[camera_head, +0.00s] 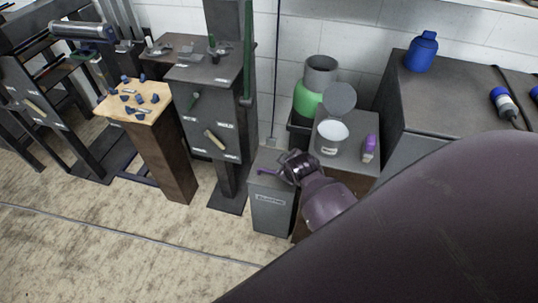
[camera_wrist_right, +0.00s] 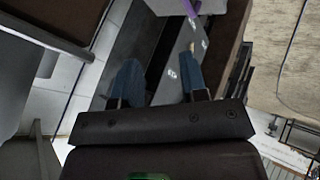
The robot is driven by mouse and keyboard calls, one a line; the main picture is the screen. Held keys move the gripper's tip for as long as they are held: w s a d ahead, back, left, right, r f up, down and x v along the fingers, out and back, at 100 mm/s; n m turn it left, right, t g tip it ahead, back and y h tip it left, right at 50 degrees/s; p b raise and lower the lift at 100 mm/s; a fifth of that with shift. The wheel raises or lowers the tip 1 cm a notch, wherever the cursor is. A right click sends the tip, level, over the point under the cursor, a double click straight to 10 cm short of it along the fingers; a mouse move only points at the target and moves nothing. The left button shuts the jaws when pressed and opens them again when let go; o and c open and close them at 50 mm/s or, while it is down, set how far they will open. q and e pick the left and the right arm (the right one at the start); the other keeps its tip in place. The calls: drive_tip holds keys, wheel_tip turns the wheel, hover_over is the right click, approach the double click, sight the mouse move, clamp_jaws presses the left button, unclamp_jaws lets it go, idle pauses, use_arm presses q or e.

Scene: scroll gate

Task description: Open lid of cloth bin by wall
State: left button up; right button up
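The cloth bin (camera_head: 271,207) is a grey upright box with a pale label on its front, standing on the floor near the white wall. Its top looks closed, but my gripper hides part of it. My left gripper is out of view.
Right of the bin, a low cabinet holds a white tub (camera_head: 330,137) and a purple bottle (camera_head: 369,147). A green container (camera_head: 307,101) stands behind. A dark pedestal (camera_head: 230,185) is left of the bin. The floor (camera_head: 130,245) in front is clear.

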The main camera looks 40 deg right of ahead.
drive_tip(key=w+f+n+g+b, duration=0.2)
drive_tip(key=w+f+g, duration=0.1)
drive_tip(key=w, duration=0.3)
drive_tip(key=n+g+y+b, duration=0.1)
drive_tip(key=g+b, duration=0.2)
drive_tip(key=b, duration=0.1)
hover_over(271, 171)
drive_tip(key=s, duration=0.1)
drive_tip(key=f, duration=0.4)
drive_tip(key=a+f, duration=0.1)
drive_tip(key=f, duration=0.1)
drive_tip(key=shift+f, duration=0.35)
drive_tip(key=b+x, duration=0.1)
drive_tip(key=x, duration=0.2)
drive_tip(key=shift+w+f, duration=0.1)
drive_tip(key=shift+f, duration=0.2)
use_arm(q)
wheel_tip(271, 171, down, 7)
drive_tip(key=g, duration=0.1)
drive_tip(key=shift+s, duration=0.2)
use_arm(e)
drive_tip(key=shift+w+d+f, duration=0.2)
drive_tip(key=shift+f, duration=0.35)
drive_tip(key=c, duration=0.6)
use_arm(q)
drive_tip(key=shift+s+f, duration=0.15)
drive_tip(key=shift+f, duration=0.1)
use_arm(e)
clamp_jaws()
